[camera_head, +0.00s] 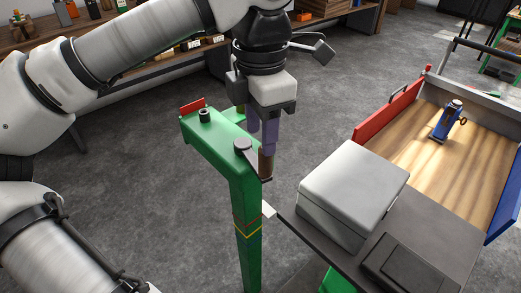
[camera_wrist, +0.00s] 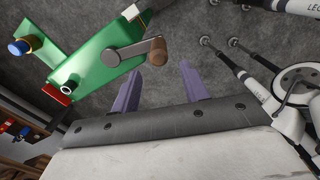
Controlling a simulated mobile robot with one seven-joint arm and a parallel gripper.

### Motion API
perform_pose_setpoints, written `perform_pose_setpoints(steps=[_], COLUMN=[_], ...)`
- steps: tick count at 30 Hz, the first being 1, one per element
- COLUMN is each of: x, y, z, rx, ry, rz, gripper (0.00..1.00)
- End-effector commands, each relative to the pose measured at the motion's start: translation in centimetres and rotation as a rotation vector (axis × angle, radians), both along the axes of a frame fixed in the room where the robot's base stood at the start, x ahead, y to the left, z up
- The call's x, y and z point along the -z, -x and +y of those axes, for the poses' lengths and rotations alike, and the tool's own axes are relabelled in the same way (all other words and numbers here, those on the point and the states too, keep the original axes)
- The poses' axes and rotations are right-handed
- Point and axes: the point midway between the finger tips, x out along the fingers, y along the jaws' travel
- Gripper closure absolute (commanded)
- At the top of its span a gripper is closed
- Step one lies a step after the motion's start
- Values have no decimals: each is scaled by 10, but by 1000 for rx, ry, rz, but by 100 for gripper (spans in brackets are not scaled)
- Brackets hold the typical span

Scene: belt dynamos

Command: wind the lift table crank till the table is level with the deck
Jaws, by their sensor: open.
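The crank has a dark arm (camera_head: 250,158) on top of a green post (camera_head: 243,205) and an upright brown wooden handle (camera_head: 266,166). My gripper (camera_head: 262,145) is open and points down, with its purple fingertips close to the handle's top. In the wrist view, the handle (camera_wrist: 157,51) shows between and just beyond the fingertips (camera_wrist: 160,68); contact cannot be told. A dark-topped table (camera_head: 425,228), which looks like the lift table, stands right of the post. A white pointer (camera_head: 268,210) sticks out near the post's red and yellow bands. Which surface is the deck is unclear.
A light grey box (camera_head: 352,195) and a dark flat case (camera_head: 412,268) rest on the dark top. Behind it is a wood-floored bay (camera_head: 470,165) with red and blue sides, holding a blue tool (camera_head: 447,120). Shelves stand at the back left. Grey floor is open around the post.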

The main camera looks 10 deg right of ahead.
Motion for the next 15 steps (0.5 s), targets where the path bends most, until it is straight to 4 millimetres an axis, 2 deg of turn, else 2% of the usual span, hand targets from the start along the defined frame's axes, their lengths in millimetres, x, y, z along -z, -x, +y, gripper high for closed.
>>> perform_pose_setpoints(steps=[3, 7, 10, 15], x=[-28, -50, -61, -68], y=[0, 0, 0, 1], z=[0, 0, 0, 0], rx=[-1, 0, 0, 1], ry=[0, 0, -1, -1], rz=[-2, -1, 1, 2], gripper=[55, 55, 55, 55])
